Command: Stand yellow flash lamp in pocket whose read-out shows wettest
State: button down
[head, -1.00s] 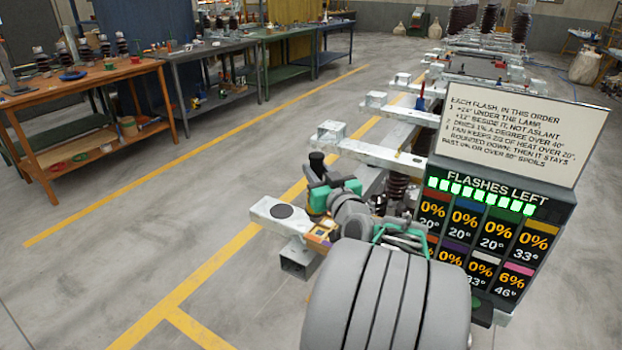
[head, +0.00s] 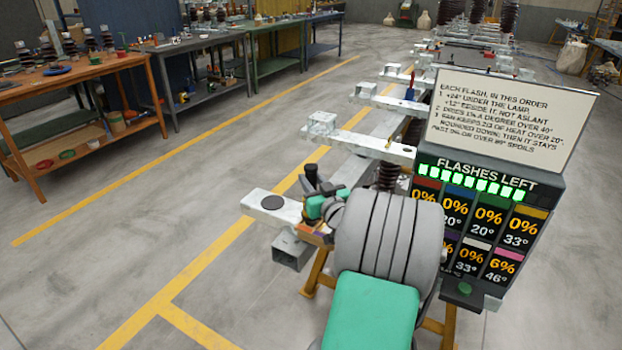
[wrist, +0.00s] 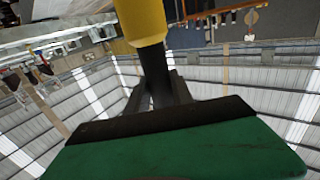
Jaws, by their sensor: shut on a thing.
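The yellow flash lamp (wrist: 140,20) shows at the top of the wrist view, with a black stem (wrist: 153,72) below its yellow body. My gripper (wrist: 165,92) is shut on the black stem. In the head view my gripper (head: 322,205) is low over the near end of the metal beam, largely hidden behind my own arm, and the lamp's yellow body cannot be made out. The read-out board (head: 478,225) shows 6% and 46° under the pink label (head: 508,254), the highest legible figure; the other legible percentages are 0%. Some read-outs and the pockets are mostly hidden by my arm.
A rule sign (head: 515,108) stands above the read-outs, with several green "flashes left" lights (head: 470,183). The beam's near end (head: 270,206) has a dark disc. Insulators and beams run behind. Workbenches (head: 85,75) stand left; the floor between is open.

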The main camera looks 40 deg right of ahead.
jog(key=c, duration=1.1)
grip_release()
